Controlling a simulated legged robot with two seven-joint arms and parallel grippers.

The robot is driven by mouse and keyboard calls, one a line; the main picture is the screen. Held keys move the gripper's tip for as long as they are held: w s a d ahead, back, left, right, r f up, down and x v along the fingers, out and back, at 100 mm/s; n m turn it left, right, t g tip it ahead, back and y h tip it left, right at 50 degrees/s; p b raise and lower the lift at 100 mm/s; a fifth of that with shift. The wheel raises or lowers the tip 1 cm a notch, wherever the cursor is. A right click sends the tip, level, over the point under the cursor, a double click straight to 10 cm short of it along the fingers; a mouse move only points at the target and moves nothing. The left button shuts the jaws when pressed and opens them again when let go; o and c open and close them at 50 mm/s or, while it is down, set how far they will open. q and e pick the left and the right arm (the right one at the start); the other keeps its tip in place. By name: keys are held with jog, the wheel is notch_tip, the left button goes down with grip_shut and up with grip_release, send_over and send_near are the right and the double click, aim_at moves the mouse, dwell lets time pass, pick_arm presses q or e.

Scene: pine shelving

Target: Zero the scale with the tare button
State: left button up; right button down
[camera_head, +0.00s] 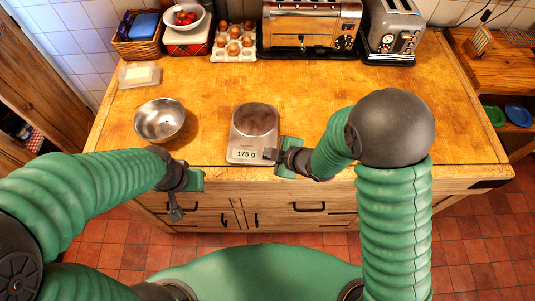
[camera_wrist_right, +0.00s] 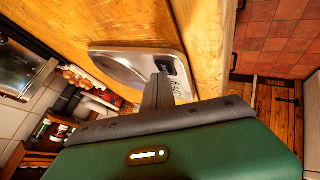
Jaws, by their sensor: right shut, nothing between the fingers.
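The kitchen scale (camera_head: 253,133) lies near the front edge of the wooden counter, with a round grey weighing plate (camera_head: 256,119) and nothing on it. Its display (camera_head: 245,154) reads -175 g. My right gripper (camera_head: 270,154) is shut and empty, its fingertips at the front right of the scale beside the display. In the right wrist view the shut fingers (camera_wrist_right: 162,76) reach to the scale's front end (camera_wrist_right: 181,78) and hide part of it; I cannot tell whether they touch the button. My left gripper (camera_head: 175,212) hangs in front of the counter edge, away from the scale; its jaw state is unclear.
A steel bowl (camera_head: 160,120) stands left of the scale, and a butter dish (camera_head: 140,75) behind it. An egg tray (camera_head: 233,44), a toaster oven (camera_head: 311,26) and a toaster (camera_head: 392,30) line the back. The counter's right part is clear.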

dwell(0.4)
jog(key=shift+r+p, duration=0.65)
jog(key=shift+r, duration=0.1)
notch_tip(320, 180, up, 5)
jog(key=p, duration=0.4)
jog(key=shift+r, duration=0.1)
jog(key=shift+d, duration=0.1)
dwell(0.3)
